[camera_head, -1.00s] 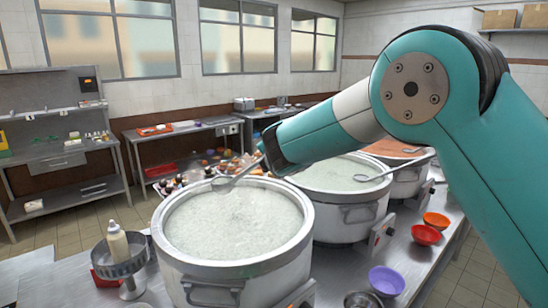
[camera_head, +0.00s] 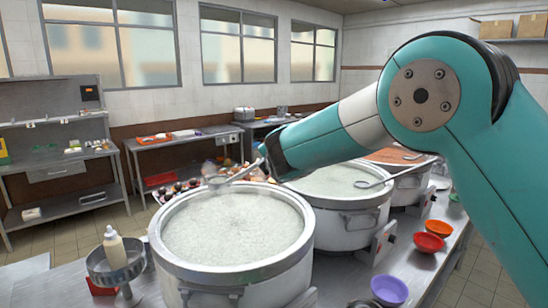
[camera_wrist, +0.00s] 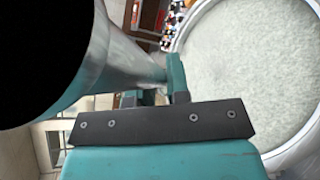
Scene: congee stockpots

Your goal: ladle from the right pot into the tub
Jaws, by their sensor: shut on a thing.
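My gripper (camera_head: 268,163) is shut on the handle of a metal ladle (camera_head: 219,181). The ladle's bowl hangs over the far rim of the nearest pot (camera_head: 235,272), which is full of pale congee; I cannot tell whether the bowl holds any. The pale pot surface (camera_wrist: 255,60) fills the right there. A middle pot (camera_head: 345,228) and a farther pot (camera_head: 408,190) stand behind to the right. I cannot make out the tub.
A second ladle (camera_head: 373,183) rests across the middle pot. Purple (camera_head: 389,290), red (camera_head: 428,243) and orange (camera_head: 439,228) bowls stand on the counter at right. A squeeze bottle (camera_head: 115,247) stands in a metal holder at left. My arm covers much of the right side.

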